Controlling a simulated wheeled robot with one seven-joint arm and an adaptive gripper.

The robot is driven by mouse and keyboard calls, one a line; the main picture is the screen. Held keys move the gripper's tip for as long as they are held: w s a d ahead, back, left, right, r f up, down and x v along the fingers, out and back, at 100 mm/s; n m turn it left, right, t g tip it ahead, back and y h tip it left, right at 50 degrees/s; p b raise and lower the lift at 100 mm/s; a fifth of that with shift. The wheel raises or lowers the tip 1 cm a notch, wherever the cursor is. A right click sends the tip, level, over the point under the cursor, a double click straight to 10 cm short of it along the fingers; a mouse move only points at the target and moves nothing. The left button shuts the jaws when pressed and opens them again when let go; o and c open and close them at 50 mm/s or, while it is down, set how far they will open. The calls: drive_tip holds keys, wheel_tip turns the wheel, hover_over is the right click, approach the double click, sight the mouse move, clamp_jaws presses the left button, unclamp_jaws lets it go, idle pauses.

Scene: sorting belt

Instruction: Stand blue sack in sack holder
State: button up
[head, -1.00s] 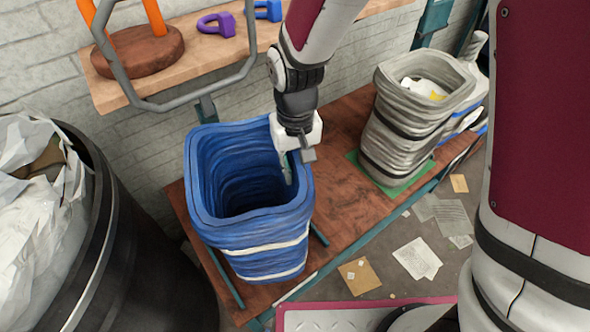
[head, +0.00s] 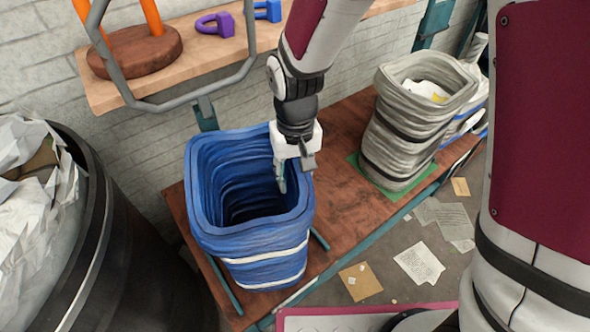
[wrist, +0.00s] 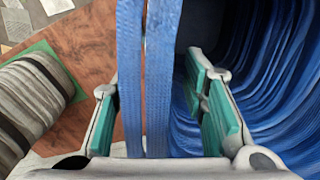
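The blue sack (head: 262,245), with pale bands and an open mouth, stands upright on the brown wooden bench in the head view. My gripper (head: 294,168) is at its right rim, with one finger inside the mouth. In the wrist view the blue rim (wrist: 158,80) passes between the teal finger pads of my gripper (wrist: 150,105). The fingers are apart, one outside and one inside the sack; the inner pad looks clear of the rim. A grey tube loop (head: 250,45) rises behind the sack near a teal post; I cannot tell whether this is the sack holder.
A grey sack (head: 402,128) with papers in it stands on a green mat (head: 425,181) to the right. Papers (head: 418,262) litter the floor.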

wheel_tip(320, 180, up, 11)
drive_tip(key=shift+r+p, duration=0.15)
drive_tip(key=shift+p, duration=0.95)
drive_tip(key=shift+r, duration=0.35)
drive_tip(key=shift+d+r, duration=0.2)
drive_tip(key=shift+d, duration=0.05)
drive_tip(key=s+d+r+m+t, duration=0.1)
drive_tip(key=s+d+r+m, duration=0.1)
drive_tip(key=s+d+r, duration=1)
drive_tip(key=s+d+f+m+t, duration=0.1)
drive_tip(key=s+d+f, duration=0.1)
drive_tip(key=s+d, duration=0.4)
drive_tip(key=s, duration=0.3)
drive_tip(key=shift+s, duration=0.4)
drive_tip(key=shift+r, duration=0.1)
